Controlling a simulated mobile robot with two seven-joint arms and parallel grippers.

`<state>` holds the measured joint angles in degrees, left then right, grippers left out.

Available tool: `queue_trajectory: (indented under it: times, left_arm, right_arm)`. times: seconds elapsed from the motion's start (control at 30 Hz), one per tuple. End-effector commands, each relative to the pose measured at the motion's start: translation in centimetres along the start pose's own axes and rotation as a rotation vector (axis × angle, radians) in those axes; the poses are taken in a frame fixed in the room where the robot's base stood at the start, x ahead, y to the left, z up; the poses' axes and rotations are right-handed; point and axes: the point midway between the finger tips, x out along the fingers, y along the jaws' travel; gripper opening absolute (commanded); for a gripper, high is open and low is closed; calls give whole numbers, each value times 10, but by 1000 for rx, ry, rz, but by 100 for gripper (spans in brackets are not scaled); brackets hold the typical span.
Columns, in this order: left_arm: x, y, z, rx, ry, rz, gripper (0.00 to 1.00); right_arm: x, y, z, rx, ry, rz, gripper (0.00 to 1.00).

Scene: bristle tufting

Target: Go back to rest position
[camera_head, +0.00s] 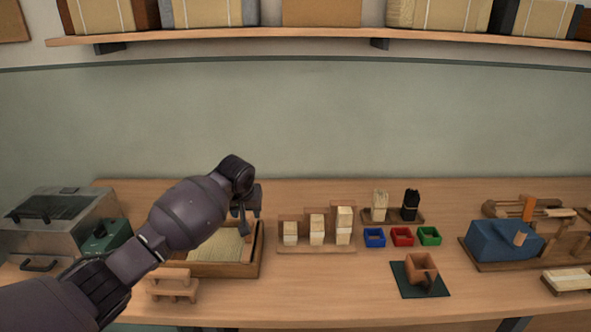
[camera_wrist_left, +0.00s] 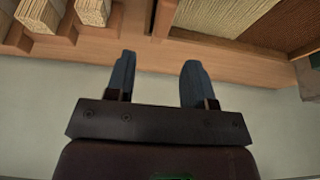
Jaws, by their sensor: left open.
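My left gripper (camera_head: 246,222) hangs over the right part of a wooden tray of bristle material (camera_head: 258,262), coming in from the left. In the left wrist view the two dark fingertips (camera_wrist_left: 155,75) are apart with nothing between them. The gripper is open and empty. The tray's wooden edge (camera_wrist_left: 235,62) shows beyond the fingers in that view. The left arm hides part of the tray in the head view. My right gripper is not in view.
A wooden stepped rack (camera_head: 316,249) with pale bristle bundles stands right of the tray. Blue (camera_head: 374,237), red (camera_head: 401,236) and green (camera_head: 429,235) bins sit farther right. A brown mug-like vessel (camera_head: 421,267) stands on a dark mat. A blue block device (camera_head: 500,241) is at the right. A small wooden stand (camera_head: 173,285) is near the front edge.

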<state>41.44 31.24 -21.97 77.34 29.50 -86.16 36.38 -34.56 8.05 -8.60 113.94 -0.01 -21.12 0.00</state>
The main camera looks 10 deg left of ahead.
Motion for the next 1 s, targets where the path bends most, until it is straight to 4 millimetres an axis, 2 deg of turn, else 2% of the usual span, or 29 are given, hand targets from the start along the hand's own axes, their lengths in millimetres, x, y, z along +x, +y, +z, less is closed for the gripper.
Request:
queue_trajectory:
  times: [0.13, 0.23, 0.4, 0.53, 0.63, 0.77, 1.0]
  left_arm:
    - [0, 4, -6, 53, 34, 20, 49]
    - [-5, 12, -20, 128, 134, 54, 49]
    - [-39, 41, -53, 281, 390, 127, 49]
    - [-54, 62, -55, 375, 555, 177, 49]
    - [-57, 72, -42, 437, 669, 211, 49]
    - [-53, 77, -15, 489, 786, 242, 49]
    - [-39, 67, 57, 524, 937, 265, 49]
  right_arm:
    - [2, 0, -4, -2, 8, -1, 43]
    - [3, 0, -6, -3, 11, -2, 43]
    - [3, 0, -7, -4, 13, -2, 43]
    - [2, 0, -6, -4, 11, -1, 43]
    - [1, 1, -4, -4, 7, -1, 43]
    - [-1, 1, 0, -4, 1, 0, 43]
    - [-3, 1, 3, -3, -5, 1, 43]
